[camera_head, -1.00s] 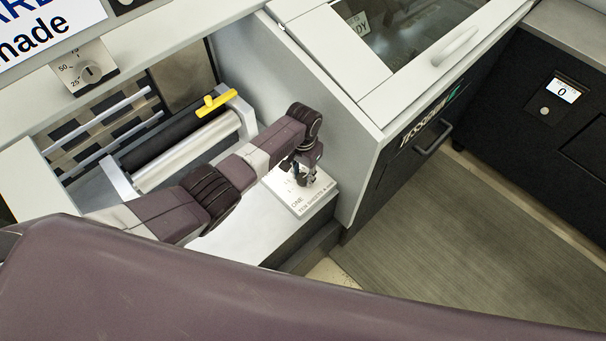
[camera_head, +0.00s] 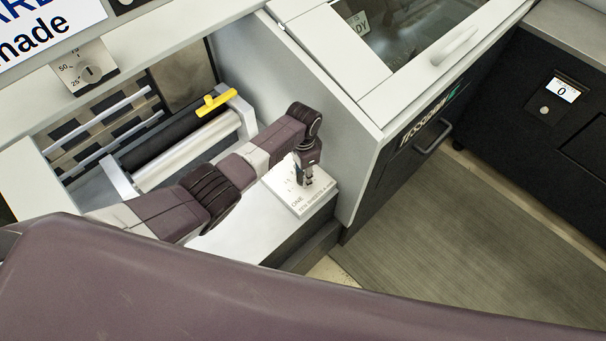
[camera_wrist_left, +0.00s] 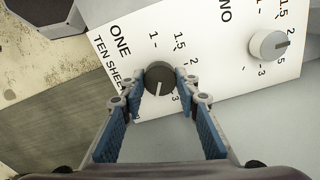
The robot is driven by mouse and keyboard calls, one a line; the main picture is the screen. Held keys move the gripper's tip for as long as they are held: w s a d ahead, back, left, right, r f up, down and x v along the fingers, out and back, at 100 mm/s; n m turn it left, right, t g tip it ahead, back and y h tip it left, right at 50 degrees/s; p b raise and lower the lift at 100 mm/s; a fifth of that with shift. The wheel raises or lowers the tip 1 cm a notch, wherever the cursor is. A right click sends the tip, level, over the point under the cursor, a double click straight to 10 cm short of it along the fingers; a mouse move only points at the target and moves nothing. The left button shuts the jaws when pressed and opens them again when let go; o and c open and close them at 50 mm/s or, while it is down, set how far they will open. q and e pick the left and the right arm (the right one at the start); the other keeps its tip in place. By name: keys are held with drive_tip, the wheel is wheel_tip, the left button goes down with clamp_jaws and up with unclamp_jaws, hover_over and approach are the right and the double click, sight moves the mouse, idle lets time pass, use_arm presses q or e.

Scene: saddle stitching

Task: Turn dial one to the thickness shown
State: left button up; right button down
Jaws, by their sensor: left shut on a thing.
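Dial one (camera_wrist_left: 159,78) is a dark round knob with a white pointer line, on a white plate (camera_wrist_left: 140,110) marked ONE. In the left wrist view its pointer points toward the picture's bottom, near the 3 side of the scale. The marks 1, 1.5 and 3 are readable. The label starts "TEN SHEE"; the rest is hidden by my finger. My left gripper (camera_wrist_left: 158,88) is shut on dial one, a fingertip on either side. In the head view my left gripper (camera_head: 304,181) reaches down onto the plate (camera_head: 315,202). My right gripper is not in view.
Dial two (camera_wrist_left: 268,45), a light grey knob, sits beside dial one on the same plate. The head view shows a yellow handle (camera_head: 217,101) by the rollers, another dial (camera_head: 90,74), and a cabinet (camera_head: 365,130) close right of the plate. Open floor (camera_head: 450,230) lies beyond.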

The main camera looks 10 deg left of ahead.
use_arm(q)
drive_tip(key=o, duration=1.2)
drive_tip(key=shift+c, duration=0.2)
wheel_tip(320, 180, up, 12)
idle(0.3)
